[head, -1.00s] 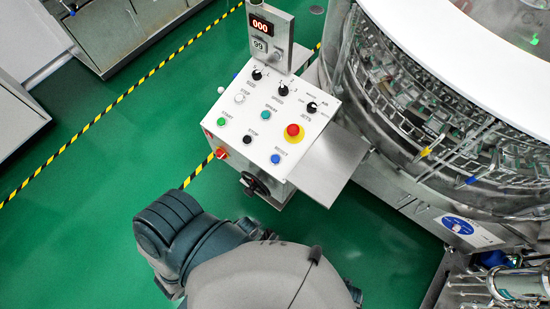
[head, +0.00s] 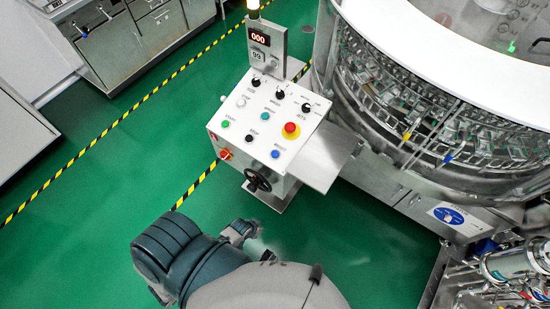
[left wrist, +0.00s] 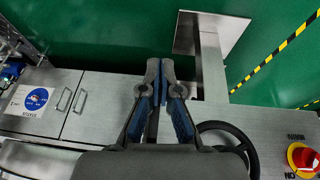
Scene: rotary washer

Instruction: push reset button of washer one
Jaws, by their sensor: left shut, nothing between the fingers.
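The blue reset button (head: 275,154) is at the lower right of the white sloped panel (head: 255,140) on the washer's control box in the head view. It is uncovered, and nothing touches it. My left gripper (left wrist: 160,70) shows in the left wrist view with its fingertips together and nothing between them. It is over the side of the box, near the black handwheel (left wrist: 232,143) and the red-and-yellow rotary switch (left wrist: 302,158). The reset button does not show in the left wrist view. My right gripper is in neither view.
A steel plate (head: 324,157) juts out right of the panel. The round washer (head: 400,110) stands at the right. Green floor (head: 95,220) is clear at left.

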